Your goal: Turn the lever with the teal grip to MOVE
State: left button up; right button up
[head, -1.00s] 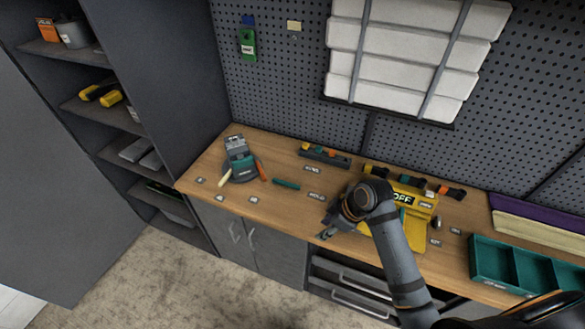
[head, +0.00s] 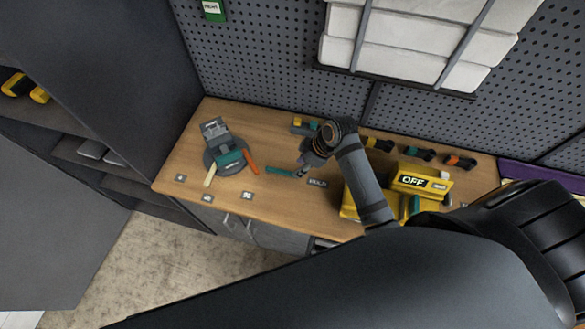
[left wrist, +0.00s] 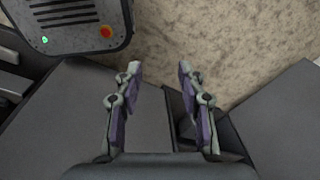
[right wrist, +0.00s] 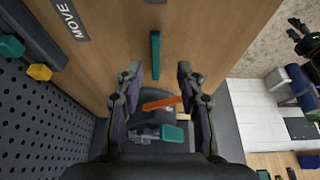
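A round dark device (head: 222,157) with a teal box on it stands at the left of the bench. An orange grip (head: 250,162) and a cream grip (head: 210,176) stick out from it. A teal grip (head: 282,171) lies to its right; its link to the device is unclear. In the right wrist view, the teal grip (right wrist: 155,55) shows beyond the fingertips, between their lines. A MOVE label (right wrist: 70,20) is at upper left. My right gripper (right wrist: 158,72) is open and empty, close to the teal grip. My left gripper (left wrist: 158,68) is open and empty, away from the bench.
A yellow box reading OFF (head: 410,180) stands right of my right forearm. Several small coloured items (head: 420,153) line the bench back by the pegboard (head: 255,75). More labels (head: 247,195) lie along the front edge. My dark arm blocks the lower right of the head view.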

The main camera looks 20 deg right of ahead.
aim_at(290, 173)
jog(key=x, duration=0.2)
jog(key=w+x, duration=0.1)
jog(key=x, duration=0.1)
jog(key=shift+p, duration=0.35)
jog(key=x, duration=0.2)
jog(key=shift+w+f, duration=0.15)
jog(key=shift+f, duration=0.1)
jog(key=shift+a+f, duration=0.1)
jog(key=shift+f, duration=0.1)
jog(key=shift+c, duration=1)
grip_shut()
pick_arm(q)
jog(key=shift+w+r, duration=0.4)
jog(key=shift+w, duration=0.25)
jog(key=shift+w+r, duration=0.35)
jog(key=shift+w, duration=0.25)
jog(key=shift+w, duration=0.1)
